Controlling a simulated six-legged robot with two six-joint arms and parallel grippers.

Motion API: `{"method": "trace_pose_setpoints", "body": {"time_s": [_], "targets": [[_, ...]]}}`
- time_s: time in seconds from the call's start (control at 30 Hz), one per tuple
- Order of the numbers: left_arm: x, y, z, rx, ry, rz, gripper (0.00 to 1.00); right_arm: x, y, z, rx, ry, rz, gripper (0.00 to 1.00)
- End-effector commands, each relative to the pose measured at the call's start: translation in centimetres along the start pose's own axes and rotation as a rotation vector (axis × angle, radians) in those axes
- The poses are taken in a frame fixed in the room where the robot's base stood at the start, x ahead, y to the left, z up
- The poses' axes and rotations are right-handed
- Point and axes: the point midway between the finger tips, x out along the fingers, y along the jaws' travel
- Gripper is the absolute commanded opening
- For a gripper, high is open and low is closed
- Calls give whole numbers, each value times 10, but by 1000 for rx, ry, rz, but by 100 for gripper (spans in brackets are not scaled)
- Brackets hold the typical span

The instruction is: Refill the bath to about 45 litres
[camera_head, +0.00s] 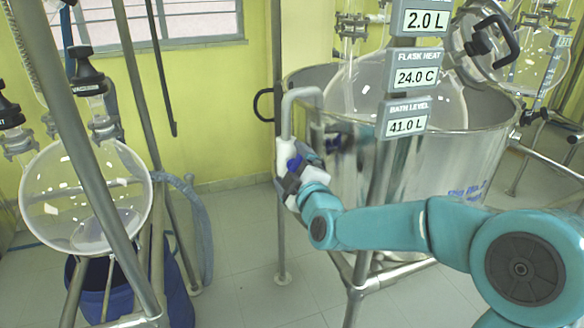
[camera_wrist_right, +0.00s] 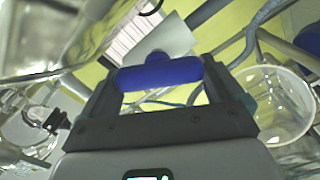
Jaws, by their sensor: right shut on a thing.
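The steel bath (camera_head: 466,158) stands right of centre with a large glass flask (camera_head: 440,95) sitting in it. The bath level display (camera_head: 406,118) reads 41.0 L. A grey filling pipe (camera_head: 287,112) bends over the bath's left rim, with a white valve body below it. My right gripper (camera_head: 293,172) reaches the valve from the right and is shut on its blue handle (camera_wrist_right: 158,73), which lies across between both fingers in the wrist view. Part of the valve is hidden by the gripper. My left gripper is not in view.
Other displays (camera_head: 416,75) show flask heat 24.0 C and 2.0 L. Steel frame posts (camera_head: 277,230) stand close to the valve and bath. A glass flask (camera_head: 85,195) hangs on a frame at left. Tiled floor (camera_head: 240,260) is open between.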

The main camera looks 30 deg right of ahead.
Motion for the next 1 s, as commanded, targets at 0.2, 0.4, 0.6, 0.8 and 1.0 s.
{"method": "trace_pose_setpoints", "body": {"time_s": [0.2,0.4,0.6,0.8,1.0], "targets": [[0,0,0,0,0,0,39,0,1,0,0,0,3,64],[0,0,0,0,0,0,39,0,1,0,0,0,3,100],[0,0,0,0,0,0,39,-3,1,0,0,0,2,100],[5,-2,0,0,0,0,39,-35,0,0,1,1,2,100],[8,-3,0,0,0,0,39,-90,1,0,2,1,4,100]]}}
